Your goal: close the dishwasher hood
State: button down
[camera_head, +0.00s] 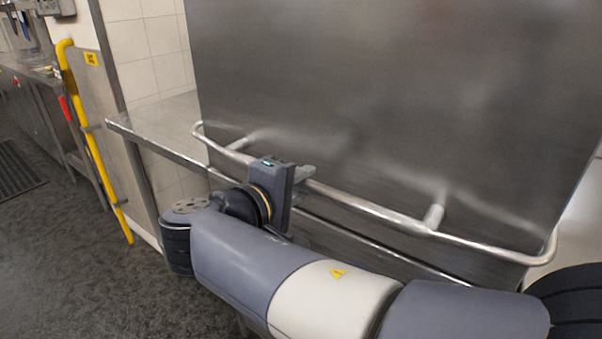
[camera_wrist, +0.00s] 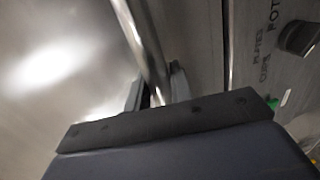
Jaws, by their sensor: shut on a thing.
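The dishwasher hood (camera_head: 400,90) is a large brushed steel panel filling the upper right of the head view. Its handle (camera_head: 375,209) is a long steel bar running across the hood's lower part. My gripper (camera_head: 301,178) is shut on this bar, left of its middle. In the wrist view the handle bar (camera_wrist: 143,45) runs down between my gripper's fingers (camera_wrist: 157,92), and the hood's shiny face (camera_wrist: 60,70) is on the left. The fingertips are partly hidden by the gripper body in the head view.
A steel counter (camera_head: 165,120) stands left of and behind the hood. A yellow pipe (camera_head: 92,150) rises farther left by a tiled wall. The dark floor (camera_head: 80,240) at left is open. The wrist view shows a panel with lettering and a dark knob (camera_wrist: 297,38).

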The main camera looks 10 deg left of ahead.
jog(key=shift+f, duration=0.8)
jog(key=c, duration=1.3)
grip_release()
jog(key=shift+s+a+r, duration=0.1)
jog(key=shift+r, duration=0.1)
jog(key=shift+s+a+r, duration=0.1)
jog(key=shift+s+a, duration=0.05)
jog(key=shift+s, duration=0.1)
jog(key=p+v, duration=0.1)
jog(key=v, duration=0.9)
jog(key=shift+s, duration=0.1)
